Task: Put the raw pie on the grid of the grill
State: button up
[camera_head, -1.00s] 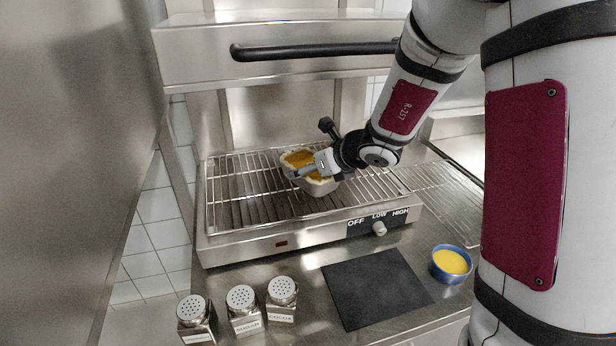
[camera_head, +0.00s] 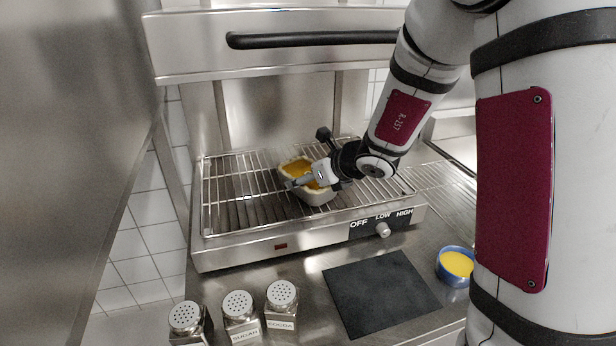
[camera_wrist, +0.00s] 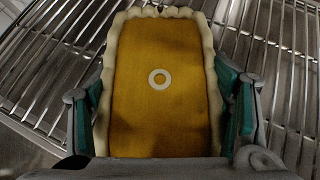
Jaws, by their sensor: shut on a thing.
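The raw pie (camera_head: 296,168) has a pale crust and an orange-yellow filling. It is over the middle of the grill's wire grid (camera_head: 246,192), at or just above the bars; I cannot tell whether it touches them. My gripper (camera_head: 313,180) is shut on the pie. In the wrist view the pie (camera_wrist: 158,60) fills the middle, with a pale ring mark on its filling, and the green-lined fingers of my gripper (camera_wrist: 163,110) press on its left and right sides. The grid (camera_wrist: 60,60) shows below and around it.
The grill's hood with a black handle (camera_head: 310,40) hangs above the grid. A control panel with a knob (camera_head: 382,230) is at the front. Several shakers (camera_head: 240,312), a dark mat (camera_head: 378,293) and a blue bowl of yellow liquid (camera_head: 456,266) stand on the counter in front.

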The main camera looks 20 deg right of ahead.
jog(key=o, duration=1.9)
jog(key=shift+f, duration=0.1)
jog(key=shift+s+d+r, duration=0.1)
jog(key=shift+s+r, duration=0.05)
jog(key=shift+r, duration=0.2)
jog(key=p+v, duration=0.3)
jog(key=v, duration=0.8)
jog(key=s+a+r+n+g+y, duration=0.1)
jog(key=s+a+r+n+g, duration=0.15)
jog(key=s+a+n, duration=0.45)
jog(key=s+a+r+n+g+y, duration=0.1)
jog(key=s+a+r+n, duration=0.25)
jog(key=s+n, duration=0.4)
jog(key=s+d+r+n+g+h, duration=0.1)
jog(key=s+d+n+h, duration=0.5)
jog(key=s+n, duration=0.7)
jog(key=d+n, duration=0.1)
jog(key=n, duration=0.3)
jog(key=shift+d+r, duration=0.25)
jog(key=shift+d, duration=0.05)
